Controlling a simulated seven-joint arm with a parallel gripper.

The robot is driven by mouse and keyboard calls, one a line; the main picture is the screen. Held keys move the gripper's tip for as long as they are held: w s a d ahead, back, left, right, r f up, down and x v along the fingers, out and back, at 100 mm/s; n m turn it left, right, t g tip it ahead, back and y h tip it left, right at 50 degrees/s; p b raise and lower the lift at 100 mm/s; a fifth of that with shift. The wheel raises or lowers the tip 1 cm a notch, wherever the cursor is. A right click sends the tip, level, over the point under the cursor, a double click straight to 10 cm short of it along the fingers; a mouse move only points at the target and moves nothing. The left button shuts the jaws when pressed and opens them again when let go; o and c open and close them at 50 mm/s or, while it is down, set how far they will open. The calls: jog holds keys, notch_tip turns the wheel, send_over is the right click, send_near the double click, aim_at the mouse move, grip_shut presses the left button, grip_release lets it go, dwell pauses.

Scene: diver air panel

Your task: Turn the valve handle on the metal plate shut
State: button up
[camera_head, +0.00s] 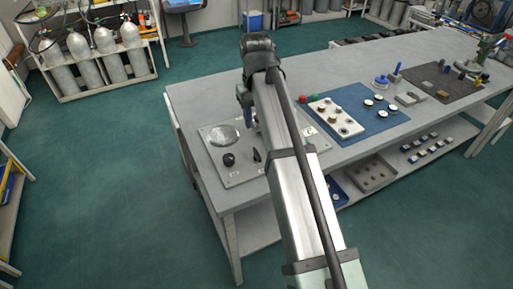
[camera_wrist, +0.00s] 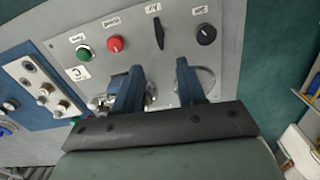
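The grey metal plate (camera_head: 238,176) lies on the near left end of the bench, and it fills much of the wrist view (camera_wrist: 225,50). A narrow black handle (camera_wrist: 157,32) on it also shows in the head view (camera_head: 257,155). A silvery fitting (camera_wrist: 100,101) is partly hidden by my left finger; I cannot tell whether it is the valve. My gripper (camera_wrist: 160,66) has two blue fingers, spread apart, with bare plate visible between them. The black handle lies beyond the fingertips, apart from them. In the head view my gripper (camera_head: 244,97) is over the plate's far side.
The plate also carries a green knob (camera_wrist: 83,53), a red knob (camera_wrist: 115,43), a black round knob (camera_wrist: 205,33) and a round dial (camera_head: 222,135). A blue mat (camera_head: 378,125) with a white fitting panel (camera_head: 325,112) lies to the right. My arm hides part of the plate.

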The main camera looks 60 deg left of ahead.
aim_at(257, 152)
notch_tip(257, 152, down, 12)
jog(key=shift+f, duration=0.15)
dwell(0.3)
jog(key=shift+c, duration=0.5)
grip_shut()
